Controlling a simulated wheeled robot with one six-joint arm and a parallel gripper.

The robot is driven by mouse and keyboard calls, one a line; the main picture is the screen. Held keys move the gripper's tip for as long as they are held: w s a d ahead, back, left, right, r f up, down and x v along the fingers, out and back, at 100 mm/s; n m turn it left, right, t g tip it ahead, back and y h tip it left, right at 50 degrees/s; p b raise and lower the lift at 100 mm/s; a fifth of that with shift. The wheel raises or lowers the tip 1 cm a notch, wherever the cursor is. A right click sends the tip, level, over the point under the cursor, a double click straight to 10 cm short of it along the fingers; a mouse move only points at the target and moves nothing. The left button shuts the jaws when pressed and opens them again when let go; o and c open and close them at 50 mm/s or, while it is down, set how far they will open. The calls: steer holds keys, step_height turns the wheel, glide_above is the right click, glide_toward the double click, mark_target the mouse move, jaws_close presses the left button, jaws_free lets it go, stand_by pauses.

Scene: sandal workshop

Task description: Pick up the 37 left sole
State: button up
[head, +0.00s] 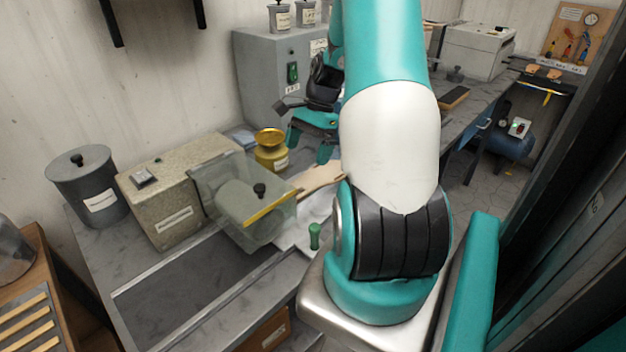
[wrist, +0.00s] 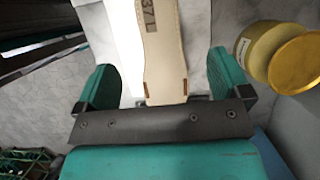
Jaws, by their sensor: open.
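The sole (wrist: 163,50), pale tan and printed "37 L", shows in the wrist view, running from the top edge down between my fingers. Its lower end has two small dark marks near the corners. My gripper (wrist: 160,85) is open, with one teal finger on each side of the sole and a gap on both sides. In the head view the sole (head: 316,178) lies on the bench, partly hidden behind my arm. My gripper (head: 308,143) is above it, near the yellow scale. I cannot tell its exact height above the sole.
A machine with a clear guard (head: 235,190) stands to the left. A green-handled tool (head: 314,236) is nearer. A grey cabinet (head: 265,75) stands behind.

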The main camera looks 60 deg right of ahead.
mark_target(298, 188)
steer(key=x, duration=0.4)
steer(key=p+x, duration=0.1)
steer(key=x, duration=0.1)
steer(key=p+x, duration=0.1)
steer(key=x, duration=0.1)
steer(key=shift+s+a+f, duration=0.1)
steer(key=shift+a+f, duration=0.15)
steer(key=shift+a, duration=0.1)
steer(key=shift+a+f, duration=0.1)
steer(key=shift+f, duration=0.3)
steer(key=shift+c, duration=0.3)
steer(key=c, duration=1.1)
steer(key=shift+o, duration=0.2)
steer(key=shift+r, duration=0.2)
